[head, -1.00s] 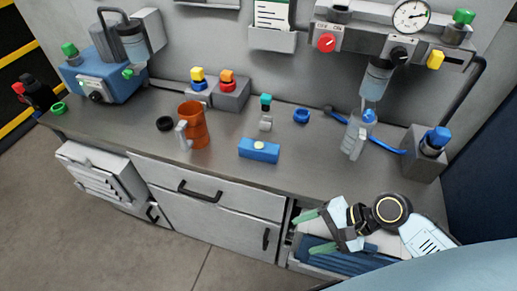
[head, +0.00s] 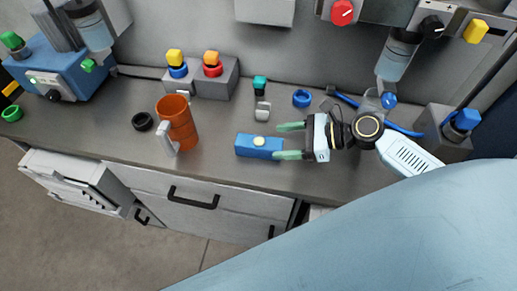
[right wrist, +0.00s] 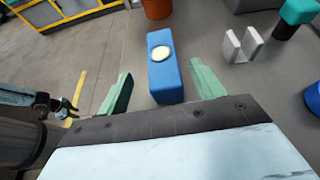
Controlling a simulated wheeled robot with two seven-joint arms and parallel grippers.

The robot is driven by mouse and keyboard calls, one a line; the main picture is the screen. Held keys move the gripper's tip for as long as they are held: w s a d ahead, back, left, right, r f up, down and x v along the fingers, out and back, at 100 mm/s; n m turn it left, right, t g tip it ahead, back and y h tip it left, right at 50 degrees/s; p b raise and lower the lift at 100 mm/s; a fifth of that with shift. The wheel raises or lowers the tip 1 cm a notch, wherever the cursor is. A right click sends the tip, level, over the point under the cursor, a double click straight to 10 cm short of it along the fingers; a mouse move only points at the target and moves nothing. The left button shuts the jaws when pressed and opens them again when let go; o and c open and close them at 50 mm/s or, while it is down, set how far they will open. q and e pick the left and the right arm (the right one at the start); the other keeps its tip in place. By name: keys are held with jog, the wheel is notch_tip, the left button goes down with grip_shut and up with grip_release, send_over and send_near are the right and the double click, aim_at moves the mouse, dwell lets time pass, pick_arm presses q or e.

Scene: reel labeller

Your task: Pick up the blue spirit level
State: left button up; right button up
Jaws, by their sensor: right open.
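The blue spirit level (head: 259,147), a short blue block with a round pale-yellow vial on top, lies on the grey worktop. In the right wrist view the level (right wrist: 164,82) lies between the two green fingers, lengthwise to the view, with a gap on each side. My right gripper (head: 279,141) is open and empty at the level's right end; the fingertips reach to about that end. The right gripper also shows in its wrist view (right wrist: 162,76). What seems to be my left gripper (right wrist: 70,106) is small at the left of that view, its jaws unclear.
An orange mug (head: 179,122) and a black ring (head: 143,121) lie left of the level. A small grey holder (head: 262,110), a teal-capped item (head: 260,84) and a blue ring (head: 301,98) are behind it. The worktop in front is clear.

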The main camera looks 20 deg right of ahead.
aim_at(262, 142)
jog(key=shift+b+x, duration=0.7)
jog(key=shift+x, duration=0.35)
jog(key=b+x, duration=0.2)
jog(key=x, duration=0.1)
jog(key=shift+w, duration=0.15)
jog(key=shift+w+a+f, duration=0.1)
jog(key=shift+a, duration=0.1)
pick_arm(q)
jog(key=shift+t, duration=0.3)
jog(key=w+f, duration=0.3)
jog(key=shift+d+f, duration=0.15)
pick_arm(e)
jog(key=c, duration=1.2)
